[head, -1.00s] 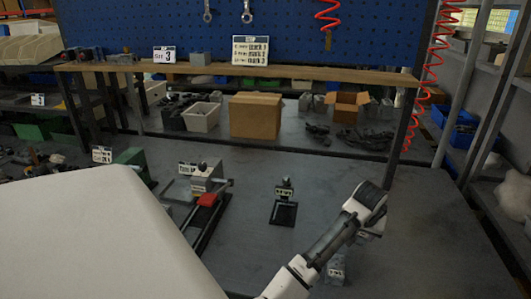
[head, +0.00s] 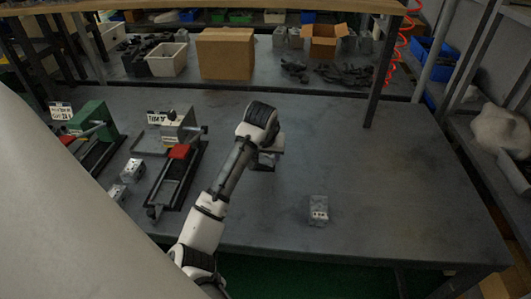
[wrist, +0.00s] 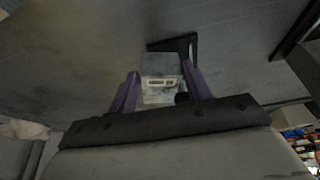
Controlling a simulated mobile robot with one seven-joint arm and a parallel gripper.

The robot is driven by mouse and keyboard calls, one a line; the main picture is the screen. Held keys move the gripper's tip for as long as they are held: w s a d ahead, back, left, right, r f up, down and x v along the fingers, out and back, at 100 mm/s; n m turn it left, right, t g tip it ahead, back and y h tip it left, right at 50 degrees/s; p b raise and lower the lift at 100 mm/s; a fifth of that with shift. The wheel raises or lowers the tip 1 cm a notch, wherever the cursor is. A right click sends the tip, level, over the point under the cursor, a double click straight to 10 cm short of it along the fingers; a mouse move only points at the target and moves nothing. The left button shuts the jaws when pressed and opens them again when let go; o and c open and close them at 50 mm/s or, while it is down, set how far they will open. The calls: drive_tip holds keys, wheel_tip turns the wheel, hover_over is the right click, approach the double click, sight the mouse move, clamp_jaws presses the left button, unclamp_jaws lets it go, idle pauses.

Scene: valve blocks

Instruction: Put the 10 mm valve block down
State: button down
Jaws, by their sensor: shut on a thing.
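My gripper (wrist: 162,90) is shut on a grey valve block (wrist: 160,66), which sits between the two purple fingers. A white label with dark, unreadable print shows at the block. A dark flat plate (wrist: 174,43) lies just behind the block in the wrist view; I cannot tell whether the block touches it. In the head view my arm reaches over the middle of the table and its wrist hides most of the held block and the plate. Another grey block (head: 318,210) stands on the table to the right of my arm.
Left of my arm are a red-handled clamp fixture (head: 180,152), a green fixture (head: 95,122) and two small grey blocks (head: 132,170) (head: 117,194). The bench (head: 400,180) is clear on the right. A cardboard box (head: 225,54) stands at the back under a wooden shelf.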

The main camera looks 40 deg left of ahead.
drive_tip(key=shift+n, duration=0.3)
drive_tip(key=a+f+b, duration=0.1)
drive_tip(key=s+a+f+b, duration=0.1)
drive_tip(key=a+f, duration=0.1)
drive_tip(key=shift+f, duration=0.15)
drive_tip(key=shift+d+f+b, duration=0.15)
drive_tip(key=shift+f+b, duration=0.1)
drive_tip(key=shift+b, duration=0.15)
drive_tip(key=shift+w+d+f, duration=0.15)
drive_tip(key=shift+d+f, duration=0.05)
drive_tip(key=shift+d, duration=0.15)
drive_tip(key=shift+d, duration=0.1)
drive_tip(key=shift+f, duration=0.35)
drive_tip(key=c, duration=2.1)
unclamp_jaws()
drive_tip(key=o, duration=0.4)
